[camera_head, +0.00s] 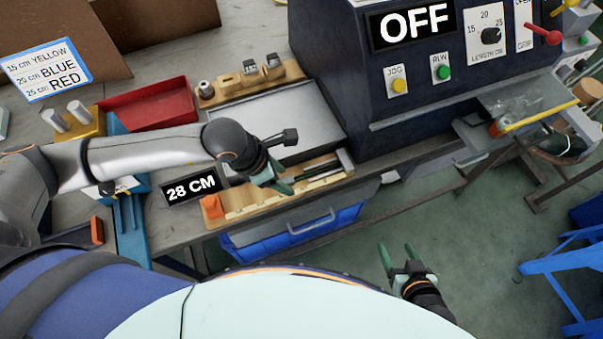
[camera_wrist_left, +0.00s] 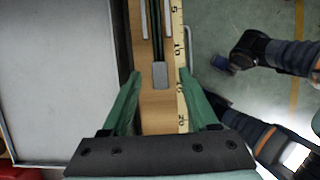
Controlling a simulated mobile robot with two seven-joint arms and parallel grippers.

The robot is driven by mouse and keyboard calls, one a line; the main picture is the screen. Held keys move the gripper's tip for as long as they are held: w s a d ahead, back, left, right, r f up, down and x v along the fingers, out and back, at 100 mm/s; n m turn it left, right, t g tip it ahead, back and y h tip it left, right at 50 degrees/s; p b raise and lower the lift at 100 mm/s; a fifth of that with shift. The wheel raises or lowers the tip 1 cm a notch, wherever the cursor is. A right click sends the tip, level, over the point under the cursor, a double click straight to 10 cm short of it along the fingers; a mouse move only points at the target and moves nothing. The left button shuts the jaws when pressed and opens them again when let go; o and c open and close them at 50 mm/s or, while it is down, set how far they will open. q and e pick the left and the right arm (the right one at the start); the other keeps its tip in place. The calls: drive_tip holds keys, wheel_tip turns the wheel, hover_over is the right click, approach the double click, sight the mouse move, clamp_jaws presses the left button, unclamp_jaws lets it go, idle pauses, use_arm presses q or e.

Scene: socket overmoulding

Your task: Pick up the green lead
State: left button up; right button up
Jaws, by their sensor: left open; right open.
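A thin dark green strip, which looks like the green lead (camera_wrist_left: 156,25), lies in the groove of a wooden fixture (camera_wrist_left: 157,112) in the left wrist view. Its near end meets a small grey block (camera_wrist_left: 159,75). In the head view the fixture (camera_head: 237,208) lies along the bench's front edge, and dark strips (camera_head: 322,172) show on it, colour unclear. My left gripper (camera_head: 284,178) is open and empty above the fixture. In the left wrist view its fingers (camera_wrist_left: 162,80) appear on either side of the fixture. My right gripper (camera_head: 396,252) is open and empty, away from the bench.
A grey tray (camera_head: 270,120) lies behind the fixture. A dark machine (camera_head: 345,85) marked OFF stands to the right. A red bin (camera_head: 150,103) and a 28 CM sign (camera_head: 190,188) are left. A blue drawer (camera_head: 290,240) is below.

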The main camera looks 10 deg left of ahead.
use_arm(q)
clamp_jaws()
idle(0.3)
drive_tip(key=shift+r, duration=0.15)
idle(0.4)
